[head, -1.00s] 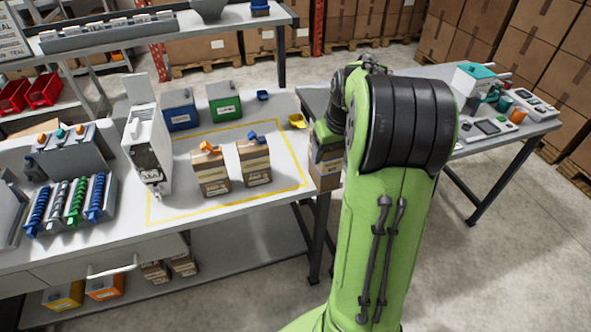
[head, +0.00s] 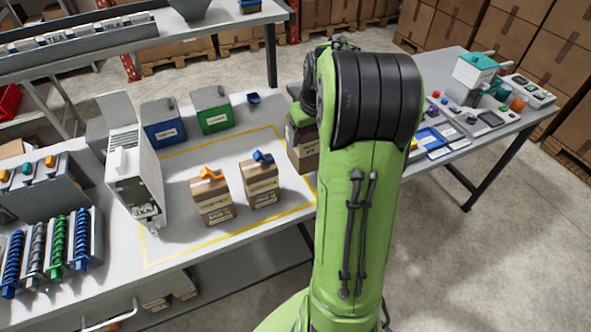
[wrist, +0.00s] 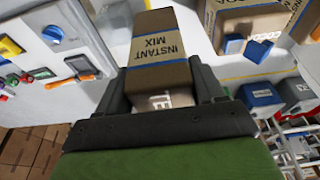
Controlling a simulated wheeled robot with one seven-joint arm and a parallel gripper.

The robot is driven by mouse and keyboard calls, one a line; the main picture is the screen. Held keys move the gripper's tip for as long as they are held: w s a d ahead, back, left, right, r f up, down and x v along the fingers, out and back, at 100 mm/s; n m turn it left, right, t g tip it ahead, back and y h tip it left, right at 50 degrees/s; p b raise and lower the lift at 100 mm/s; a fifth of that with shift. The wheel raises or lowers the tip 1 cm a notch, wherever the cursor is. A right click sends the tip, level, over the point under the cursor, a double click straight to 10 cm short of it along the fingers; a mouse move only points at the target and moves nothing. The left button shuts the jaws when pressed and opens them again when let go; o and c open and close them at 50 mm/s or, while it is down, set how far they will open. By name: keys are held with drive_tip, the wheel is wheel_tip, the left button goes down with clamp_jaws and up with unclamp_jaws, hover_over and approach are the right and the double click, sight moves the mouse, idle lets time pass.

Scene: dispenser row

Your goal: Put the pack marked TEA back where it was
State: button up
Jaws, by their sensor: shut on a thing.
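The held pack (wrist: 158,48) is a brown carton with a blue-edged band reading INSTANT MIX. Its white label shows the letters TE, the rest cut off by my gripper. My gripper (wrist: 160,82) is shut on this pack, with one dark finger on each side. In the head view a brown part of the pack (head: 303,155) shows beside my arm at the bench's right end; the arm hides the rest and most of the gripper. I cannot tell whether the pack touches the bench.
Two brown packs, one with an orange clip (head: 212,201) and one with a blue clip (head: 260,186), stand inside a yellow outline on the bench. A white dispenser (head: 135,175) is left of them. Blue (head: 163,128) and green (head: 211,112) bins stand behind. A cluttered side table (head: 440,155) is at right.

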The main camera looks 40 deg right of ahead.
sight(309, 159)
drive_tip(key=f, duration=0.3)
drive_tip(key=f+b, duration=0.1)
drive_tip(key=f, duration=0.2)
drive_tip(key=s+f, duration=0.1)
drive_tip(key=f, duration=0.1)
drive_tip(key=shift+f, duration=0.4)
drive_tip(key=o, duration=1.4)
drive_tip(key=shift+w, duration=0.1)
drive_tip(key=shift+r, duration=0.35)
drive_tip(key=d+p+v, duration=0.1)
drive_tip(key=p+v, duration=0.1)
drive_tip(key=v, duration=0.9)
drive_tip(key=s+a+r+n+t, duration=0.1)
drive_tip(key=a+r, duration=0.2)
drive_tip(key=a, duration=0.4)
drive_tip(key=s+a+r, duration=0.2)
drive_tip(key=a+r, duration=0.1)
drive_tip(key=a, duration=0.4)
drive_tip(key=s+a, duration=0.4)
drive_tip(key=s+a+n+t, duration=0.1)
drive_tip(key=s+a, duration=0.2)
drive_tip(key=s, duration=0.1)
drive_tip(key=s+a+f+n, duration=0.1)
drive_tip(key=s+a, duration=0.3)
drive_tip(key=shift+s+a+t+y, duration=0.1)
drive_tip(key=shift+a+t+y, duration=0.25)
drive_tip(key=shift+t+y, duration=0.05)
